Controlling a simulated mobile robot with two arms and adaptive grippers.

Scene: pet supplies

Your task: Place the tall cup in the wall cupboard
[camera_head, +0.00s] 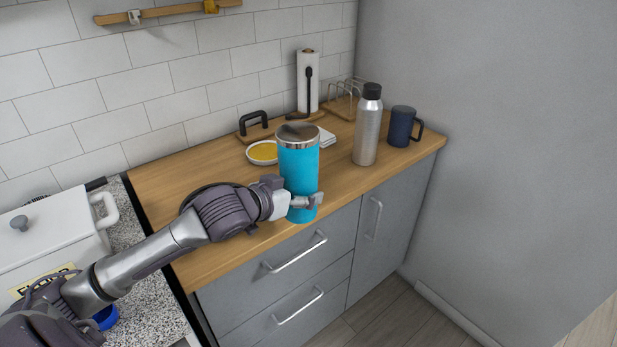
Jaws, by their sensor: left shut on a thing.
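The tall cup (299,165) is a turquoise tumbler with a bare metal rim. It stands upright near the front edge of the wooden counter; I cannot tell whether its base touches the counter or is lifted. My left gripper (300,200) is shut on the lower part of the cup, reaching in from the left. The wall cupboard is not in view. My right gripper is not in view.
On the wooden counter (190,250) stand a steel bottle (368,128), a dark blue mug (401,127), a paper towel holder (308,82), a toast rack (345,98) and a yellow-filled dish (262,152). A white pot (50,230) is at left. Grey wall bounds the right.

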